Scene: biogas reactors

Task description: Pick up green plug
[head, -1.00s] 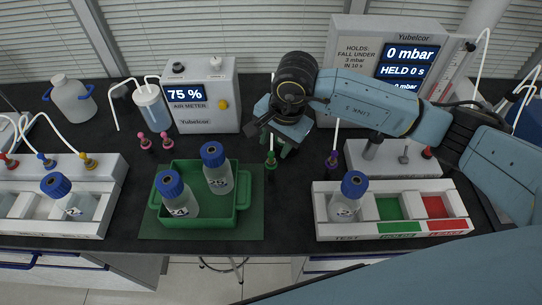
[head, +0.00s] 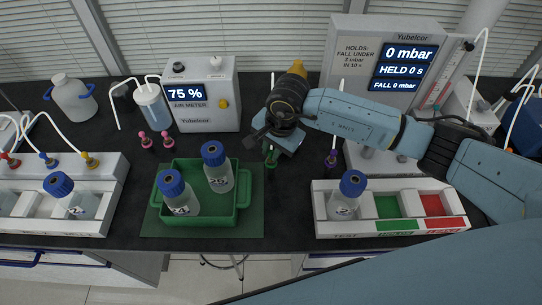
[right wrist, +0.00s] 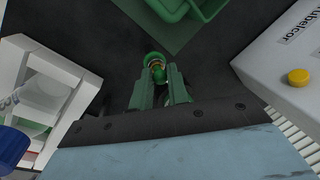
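The green plug (head: 271,156) stands upright on the dark bench, right of the green tray. My right gripper (head: 272,146) is just above and behind it, pointing down. In the right wrist view the green plug (right wrist: 154,60) shows at the fingertips, nearer the left finger. The two fingers of my right gripper (right wrist: 161,78) are apart with a gap between them, and I see no firm hold on the plug. The plug's lower part is partly hidden. My left gripper is not in view.
The green tray (head: 245,212) holds two blue-capped bottles. A purple plug (head: 331,160) stands to the right, and pink plugs (head: 146,141) to the left. The air meter (head: 203,98) is behind. A white test rack (head: 390,230) is at front right.

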